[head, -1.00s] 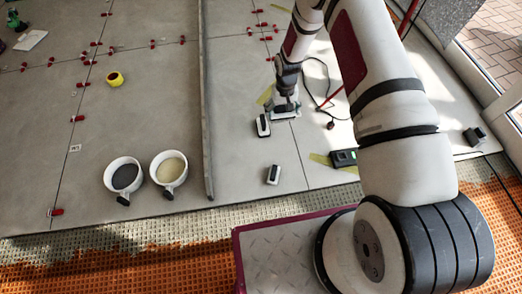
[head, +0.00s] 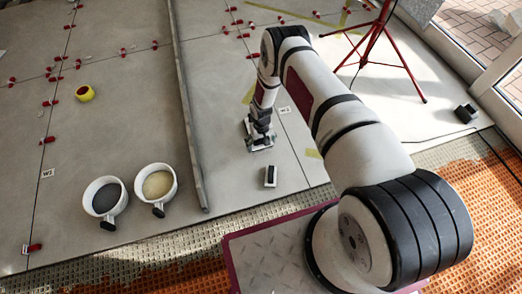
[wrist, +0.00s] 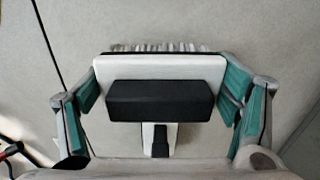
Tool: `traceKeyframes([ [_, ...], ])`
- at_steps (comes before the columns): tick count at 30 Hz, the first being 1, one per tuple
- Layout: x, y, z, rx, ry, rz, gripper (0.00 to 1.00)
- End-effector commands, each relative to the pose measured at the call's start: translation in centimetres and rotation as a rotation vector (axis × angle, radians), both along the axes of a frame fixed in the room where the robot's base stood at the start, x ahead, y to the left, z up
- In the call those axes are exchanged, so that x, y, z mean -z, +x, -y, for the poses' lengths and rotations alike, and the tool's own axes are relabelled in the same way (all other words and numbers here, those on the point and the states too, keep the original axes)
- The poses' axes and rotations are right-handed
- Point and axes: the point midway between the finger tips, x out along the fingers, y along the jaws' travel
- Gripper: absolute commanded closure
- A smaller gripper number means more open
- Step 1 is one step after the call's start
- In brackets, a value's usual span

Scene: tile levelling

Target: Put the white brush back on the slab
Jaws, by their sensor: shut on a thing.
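The white brush (wrist: 160,70) has a pale body, a black block on top and bristles along its far edge. In the wrist view it lies between the green-padded fingers of my gripper (wrist: 160,97), which is shut on it. In the head view my gripper (head: 260,137) points down, low over the grey slab (head: 225,180). The brush is mostly hidden there, and I cannot tell whether it touches the slab. A second white-and-black piece (head: 271,176) lies on the slab just nearer to me.
Two white cups, one with dark contents (head: 104,201) and one with beige (head: 157,184), stand at left. A long grey bar (head: 190,120) lies between them and my gripper. A yellow roll (head: 84,93), red clips and a red tripod (head: 378,40) are farther off.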

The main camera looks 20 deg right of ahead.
Motion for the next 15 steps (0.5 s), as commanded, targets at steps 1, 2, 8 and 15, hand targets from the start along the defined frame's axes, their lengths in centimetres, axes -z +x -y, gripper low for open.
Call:
traceKeyframes([
  [1, 0.3, 0.0, 0.0, 0.000, 0.000, 0.000, 0.58],
  [2, 0.5, 0.0, 0.0, 0.000, 0.000, 0.000, 0.58],
  [8, 3.1, 0.0, 0.0, 0.000, 0.000, 0.001, 0.58],
  [15, 3.8, 0.1, 0.0, 0.000, 0.000, 0.002, 0.58],
])
